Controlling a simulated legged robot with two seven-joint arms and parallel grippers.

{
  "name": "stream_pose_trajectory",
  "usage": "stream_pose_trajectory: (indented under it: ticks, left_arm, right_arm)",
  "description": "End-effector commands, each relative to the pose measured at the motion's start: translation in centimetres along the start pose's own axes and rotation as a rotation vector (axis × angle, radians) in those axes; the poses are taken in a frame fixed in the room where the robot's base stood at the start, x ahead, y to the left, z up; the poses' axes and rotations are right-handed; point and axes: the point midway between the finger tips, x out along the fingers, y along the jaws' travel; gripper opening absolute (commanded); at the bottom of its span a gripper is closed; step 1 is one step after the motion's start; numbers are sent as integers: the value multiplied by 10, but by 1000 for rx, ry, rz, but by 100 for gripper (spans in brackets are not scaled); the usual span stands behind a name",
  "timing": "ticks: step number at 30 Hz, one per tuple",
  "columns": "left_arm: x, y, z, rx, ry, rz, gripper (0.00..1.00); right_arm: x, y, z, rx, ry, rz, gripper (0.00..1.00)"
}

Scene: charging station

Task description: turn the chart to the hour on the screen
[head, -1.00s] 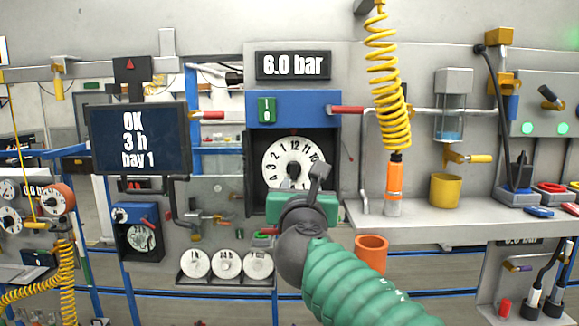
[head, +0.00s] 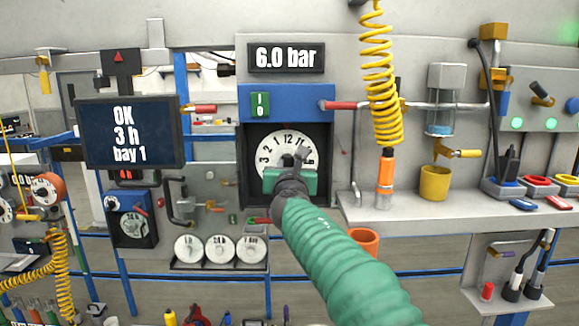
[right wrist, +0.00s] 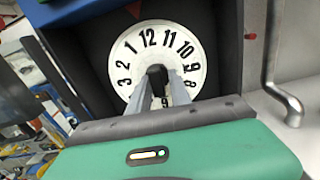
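The chart is a round white disc (head: 270,143) with black hour numbers, set in a dark recess under a blue panel. Its 12 is close to the top, with 1, 2 and 3 running down the left side; it also shows in the right wrist view (right wrist: 185,62). A black knob (right wrist: 157,75) sits at its centre. My right gripper (head: 297,160) is in front of the chart, its green body covering the lower part. In the right wrist view its grey fingers (right wrist: 160,88) stand apart on either side of the knob; contact is unclear. The screen (head: 128,133) reads "OK 3 h bay 1". My left gripper is out of view.
A "6.0 bar" display (head: 286,57) hangs above the blue panel (head: 290,103). Several spare white dials (head: 220,248) sit on a rack below left. A yellow coiled hose (head: 378,75), an orange cup (head: 364,241) and a grey shelf (head: 450,212) are to the right.

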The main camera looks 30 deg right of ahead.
Motion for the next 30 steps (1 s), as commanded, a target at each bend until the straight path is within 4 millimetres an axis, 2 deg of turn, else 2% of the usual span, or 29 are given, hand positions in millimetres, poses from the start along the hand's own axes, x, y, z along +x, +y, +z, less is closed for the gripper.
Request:
stream_pose_trajectory:
  ticks: [1, 4, 30]
  left_arm:
    - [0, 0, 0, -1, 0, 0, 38]
    - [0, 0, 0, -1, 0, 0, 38]
    - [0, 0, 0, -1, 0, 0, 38]
  right_arm:
    - [0, -1, 0, 0, -1, -5, 11]
    - [-1, -2, 1, 0, -1, -5, 0]
    - [-3, -2, 3, 2, -4, -2, 0]
